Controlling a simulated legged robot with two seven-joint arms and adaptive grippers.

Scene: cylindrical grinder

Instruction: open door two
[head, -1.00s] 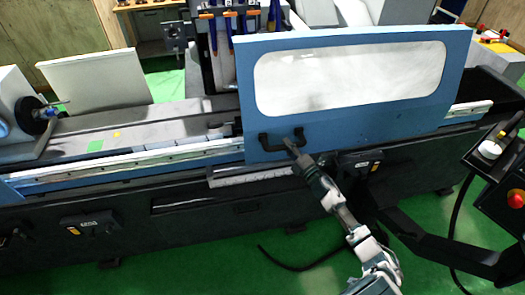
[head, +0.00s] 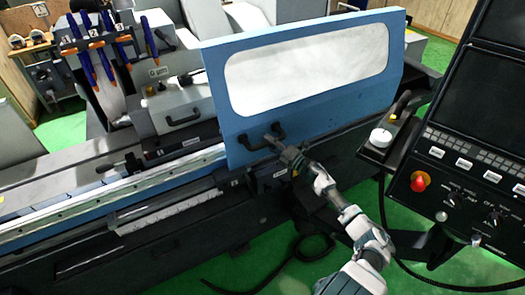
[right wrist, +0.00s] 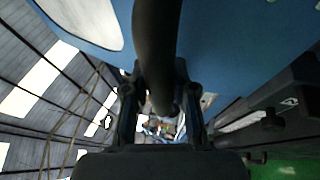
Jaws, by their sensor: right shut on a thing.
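The blue sliding door (head: 300,125) with a large pale window stands at the front of the grinder in the head view. Its black handle (head: 243,142) is at the door's lower left. My right gripper (head: 273,138) is at the handle and shut on it. In the right wrist view the dark handle bar (right wrist: 157,45) runs between the two fingers (right wrist: 160,105), with the blue door panel (right wrist: 230,45) behind it. My left gripper is not in view.
A control panel (head: 470,160) with a red button stands close on the right, beside my right arm. A white rail (head: 110,195) runs along the machine front, left of the door. The green floor (head: 130,270) is open in front, with a dark cable on it.

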